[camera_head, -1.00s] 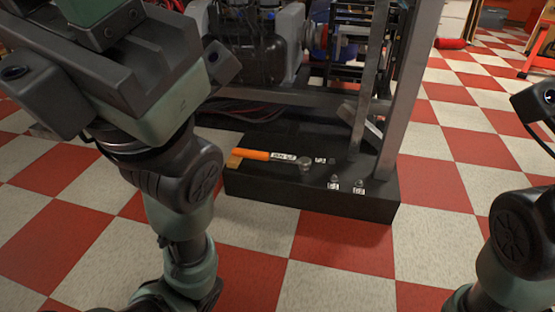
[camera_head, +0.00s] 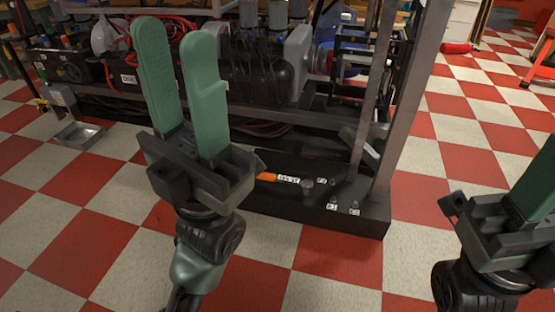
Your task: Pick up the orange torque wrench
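The orange torque wrench (camera_head: 268,177) lies on the black base ledge of the metal rack. Its orange handle is partly hidden behind my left gripper, and its labelled shaft and round head show to the right. My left gripper (camera_head: 178,45) points up, in front of and to the left of the wrench. Its two green fingers are apart with nothing between them. My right gripper (camera_head: 535,185) is at the right edge, with one green finger partly in view. Its other finger is cut off, so its opening cannot be told.
The black ledge (camera_head: 362,213) also holds several small labelled fittings. The rack's metal uprights (camera_head: 408,95) rise at its right end. Machinery and cables fill the rack behind. A metal tray (camera_head: 80,134) lies on the checkered floor at left. The floor in front is clear.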

